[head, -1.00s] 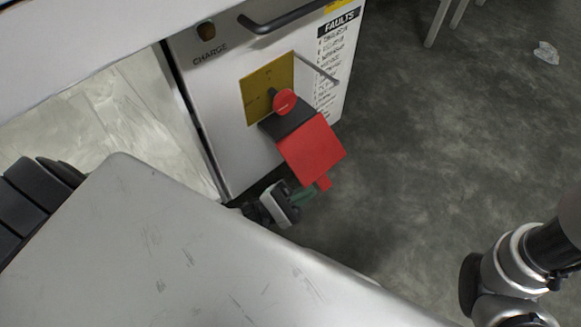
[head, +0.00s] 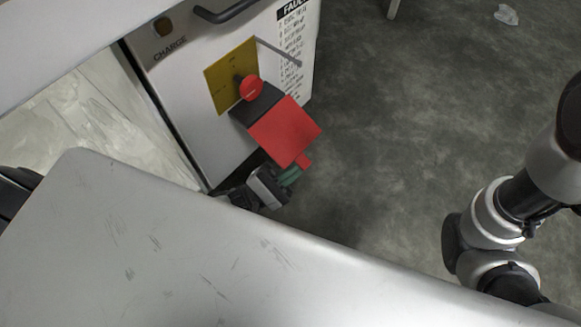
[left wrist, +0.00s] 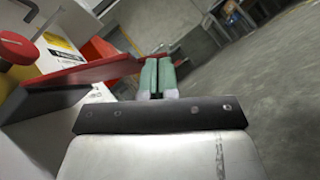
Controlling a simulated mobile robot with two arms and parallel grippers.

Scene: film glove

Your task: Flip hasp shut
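The hasp is a red plate (head: 285,132) with a small tab at its lower corner, hanging out from a dark base below a red knob (head: 251,88) on the yellow panel (head: 232,75). It stands out from the cabinet face. In the left wrist view the red plate (left wrist: 90,73) shows almost edge-on, its end close to the fingers. My left gripper (head: 289,176) is just below the tab; its green fingers (left wrist: 158,76) are together with nothing visible between them. Whether they touch the plate I cannot tell. My right gripper is out of view.
The white cabinet (head: 190,95) has a dark handle (head: 228,12) at its top and a thin grey rod (head: 279,52) beside the panel. The grey floor (head: 400,120) to the right is clear except for a crumpled clear scrap (head: 507,14).

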